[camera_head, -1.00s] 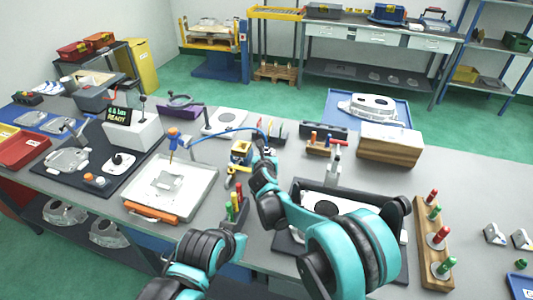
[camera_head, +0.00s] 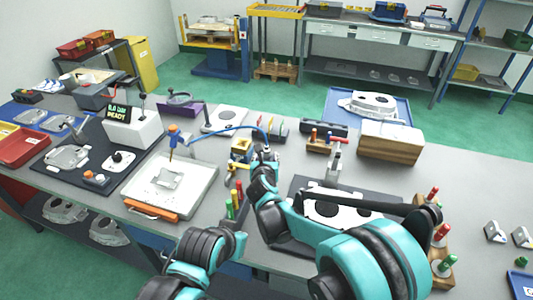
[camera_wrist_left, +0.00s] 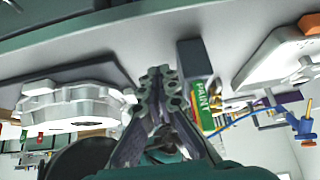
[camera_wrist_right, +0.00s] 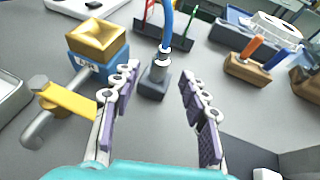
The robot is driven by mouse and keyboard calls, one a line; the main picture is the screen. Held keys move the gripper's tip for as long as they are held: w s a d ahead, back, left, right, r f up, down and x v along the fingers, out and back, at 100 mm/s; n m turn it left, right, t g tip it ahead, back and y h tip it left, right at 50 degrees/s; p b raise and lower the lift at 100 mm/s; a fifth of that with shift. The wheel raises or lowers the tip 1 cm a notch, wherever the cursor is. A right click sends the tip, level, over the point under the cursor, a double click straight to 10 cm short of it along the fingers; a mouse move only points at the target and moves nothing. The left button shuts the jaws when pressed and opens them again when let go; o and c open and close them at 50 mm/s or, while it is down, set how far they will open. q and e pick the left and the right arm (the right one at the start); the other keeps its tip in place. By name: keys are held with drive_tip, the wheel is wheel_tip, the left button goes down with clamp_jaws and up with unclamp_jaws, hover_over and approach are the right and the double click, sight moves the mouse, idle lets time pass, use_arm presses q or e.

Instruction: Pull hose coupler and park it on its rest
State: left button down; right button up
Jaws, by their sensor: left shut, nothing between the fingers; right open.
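The blue hose (camera_head: 232,128) arches from a post with an orange and blue top to its coupler. In the right wrist view the silver coupler (camera_wrist_right: 160,60) stands upright on a dark grey block (camera_wrist_right: 152,83) under the hose (camera_wrist_right: 167,20). My right gripper (camera_wrist_right: 160,72) is open; its fingers appear on either side of the coupler, without visible contact. In the head view the right gripper (camera_head: 265,151) covers much of that spot. I cannot tell which item is the coupler's rest.
A gold-topped blue block (camera_wrist_right: 97,40) and a yellow-handled valve (camera_wrist_right: 66,100) stand left of the right gripper. A white tray (camera_head: 205,187) lies further left. A wooden block (camera_head: 390,148) is at the right.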

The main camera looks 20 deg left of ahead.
drive_tip(key=v, duration=0.6)
drive_tip(key=shift+s, duration=0.1)
